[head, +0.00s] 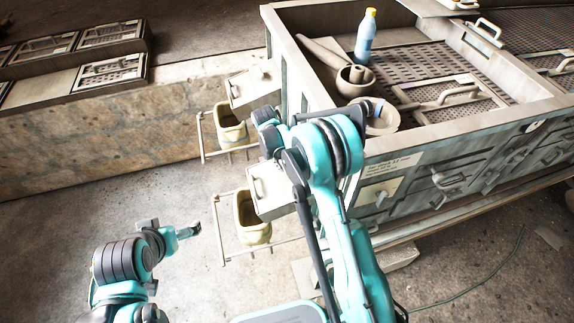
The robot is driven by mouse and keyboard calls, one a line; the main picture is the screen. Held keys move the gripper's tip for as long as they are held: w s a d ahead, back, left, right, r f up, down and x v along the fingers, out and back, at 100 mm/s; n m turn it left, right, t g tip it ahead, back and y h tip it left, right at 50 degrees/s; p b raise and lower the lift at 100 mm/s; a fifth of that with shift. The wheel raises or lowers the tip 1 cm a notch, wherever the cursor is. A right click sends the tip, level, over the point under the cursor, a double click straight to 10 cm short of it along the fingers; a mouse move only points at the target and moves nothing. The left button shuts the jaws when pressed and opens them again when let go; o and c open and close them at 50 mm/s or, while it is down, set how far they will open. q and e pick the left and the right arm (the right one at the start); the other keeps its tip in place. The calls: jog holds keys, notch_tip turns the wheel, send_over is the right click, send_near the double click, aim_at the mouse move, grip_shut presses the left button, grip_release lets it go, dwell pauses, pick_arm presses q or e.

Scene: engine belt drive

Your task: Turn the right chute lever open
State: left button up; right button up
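Two pale chute boxes stick out from the machine's left side: an upper one (253,84) and a lower one (271,191). Each has a small handle-like part on its face, and a yellowish bucket hangs in a frame by each: the upper bucket (231,128) and the lower bucket (252,222). I cannot make out which part is the right chute lever. My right arm crosses in front of the machine; its wrist end (268,125) is between the two chutes, and its fingers are not clear. My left gripper (193,230) is over the floor, left of the lower bucket, apart from it.
The large grey machine (455,133) has an open top with grilles, a bottle (366,37) and round cups (354,80). A low stone wall (90,134) with grated boxes is at left. Floor at lower left is clear; a thin cable lies at lower right.

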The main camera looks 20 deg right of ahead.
jog(key=shift+f, duration=0.1)
grip_shut()
jog(key=shift+d+m, duration=0.1)
jog(key=shift+m, duration=0.3)
jog(key=m, duration=0.3)
jog(key=shift+d+m, duration=0.2)
jog(key=shift+m, duration=0.2)
jog(key=m, duration=0.4)
jog(key=shift+s+d+b, duration=0.2)
jog(key=shift+d+b, duration=0.05)
jog(key=shift+b, duration=0.15)
jog(key=m, duration=0.5)
jog(key=shift+s+d+r, duration=0.15)
jog(key=shift+s+r, duration=0.05)
jog(key=shift+s, duration=0.05)
jog(key=m, duration=0.4)
jog(key=shift+s, duration=0.25)
jog(key=shift+b, duration=0.3)
